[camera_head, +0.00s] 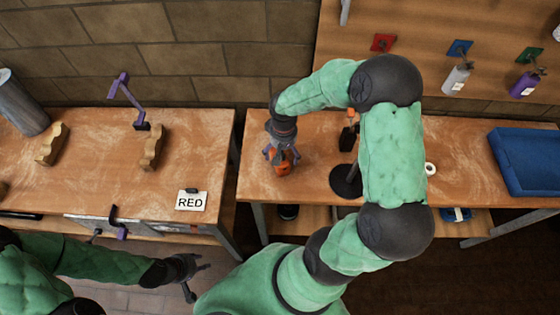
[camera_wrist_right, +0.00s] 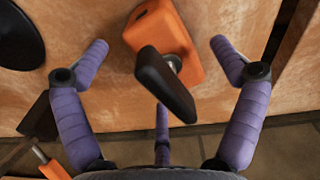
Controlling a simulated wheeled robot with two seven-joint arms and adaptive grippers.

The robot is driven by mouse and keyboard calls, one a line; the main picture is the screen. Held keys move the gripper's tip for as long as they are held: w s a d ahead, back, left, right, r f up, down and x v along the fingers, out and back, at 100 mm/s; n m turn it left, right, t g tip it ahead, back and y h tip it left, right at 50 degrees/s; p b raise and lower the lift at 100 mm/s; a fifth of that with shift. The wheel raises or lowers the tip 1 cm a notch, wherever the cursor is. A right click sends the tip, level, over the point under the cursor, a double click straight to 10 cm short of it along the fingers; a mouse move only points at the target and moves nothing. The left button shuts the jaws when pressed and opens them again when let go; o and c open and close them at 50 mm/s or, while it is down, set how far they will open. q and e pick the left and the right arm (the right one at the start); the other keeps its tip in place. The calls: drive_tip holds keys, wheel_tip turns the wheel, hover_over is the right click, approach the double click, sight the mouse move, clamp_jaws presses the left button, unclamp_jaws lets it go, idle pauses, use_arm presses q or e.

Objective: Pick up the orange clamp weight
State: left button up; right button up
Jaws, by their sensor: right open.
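The orange clamp weight (camera_wrist_right: 186,62) is an orange block with a dark handle on a short metal screw. It rests on the right-hand workbench near its left edge. In the head view its orange body (camera_head: 284,167) shows just below my right gripper (camera_head: 282,154), which partly covers it. In the right wrist view my right gripper (camera_wrist_right: 160,60) is open, with purple fingers spread on either side of the clamp weight and a third finger below its handle. No finger clearly touches it. My left gripper (camera_head: 188,274) is empty and open, in front of the left bench.
A mast with a round black base (camera_head: 346,181) and an orange-and-black clamp (camera_head: 349,136) stands close to the right. A blue tray (camera_head: 535,160) lies farther right. The left bench holds wooden blocks (camera_head: 152,147) and a RED card (camera_head: 191,201). A gap separates the benches.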

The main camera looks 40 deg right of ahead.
drive_tip(key=shift+f, duration=0.6)
drive_tip(key=shift+c, duration=0.3)
drive_tip(key=c, duration=1.5)
drive_tip(key=shift+c, duration=1.2)
drive_tip(key=shift+r, duration=0.15)
